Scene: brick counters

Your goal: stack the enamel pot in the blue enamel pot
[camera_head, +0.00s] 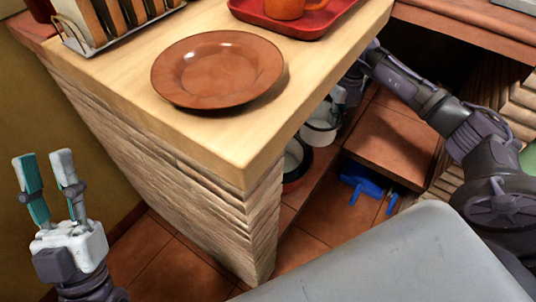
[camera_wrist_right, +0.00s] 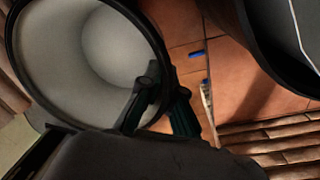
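A white enamel pot (camera_head: 319,132) with a dark rim is under the counter, and its pale inside fills the left of the right wrist view (camera_wrist_right: 60,45). My right gripper (camera_wrist_right: 167,84) has one finger inside this pot and one outside, and appears shut on its rim; in the head view the gripper (camera_head: 345,97) is partly hidden by the counter. A second pot (camera_head: 297,160), dark-rimmed with a pale inside and reddish lower side, stands in front, partly hidden by the counter. No clearly blue pot shows. My left gripper (camera_head: 46,163) is open and empty, left of the counter.
The wooden counter (camera_head: 150,128) bears a brown plate (camera_head: 218,68), a red tray (camera_head: 322,25) with an orange cup (camera_head: 284,8), and a toast rack (camera_head: 105,22). A blue object (camera_head: 362,183) lies low beside the lower tiled surface. Brick walls border the space.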

